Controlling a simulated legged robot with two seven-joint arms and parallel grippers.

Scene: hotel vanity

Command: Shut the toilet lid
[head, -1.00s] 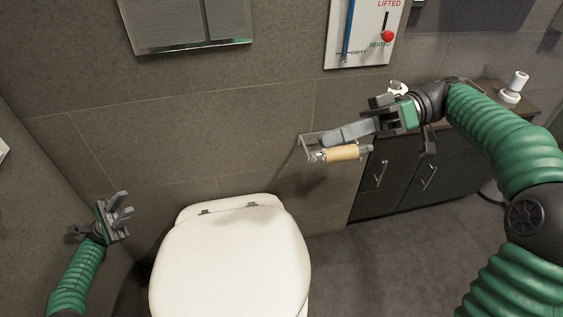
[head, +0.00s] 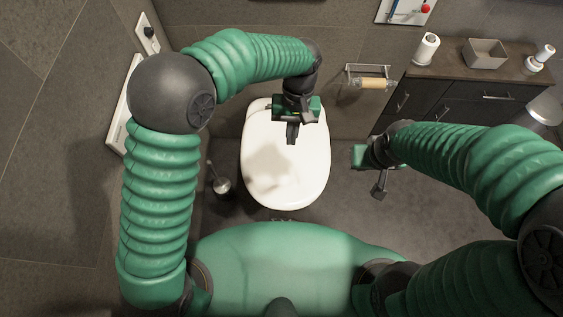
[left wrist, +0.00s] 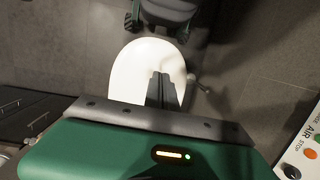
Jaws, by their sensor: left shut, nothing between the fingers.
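The white toilet lid (head: 285,180) lies flat and down over the bowl, its oval top facing up. It also shows in the left wrist view (left wrist: 130,75). My left gripper (head: 292,138) is shut and empty. It points down over the rear half of the lid; I cannot tell whether it touches. In the left wrist view its fingers (left wrist: 162,92) stand in front of the lid. My right gripper (head: 372,175) is to the right of the toilet, apart from the lid; its finger gap is not clear. The seat and bowl are hidden under the lid.
A paper roll holder (head: 368,80) is on the back wall. A dark cabinet (head: 450,102) with a roll and a box on top stands at the right. A toilet brush (head: 220,180) is left of the toilet. A button panel (left wrist: 305,145) is on the side wall.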

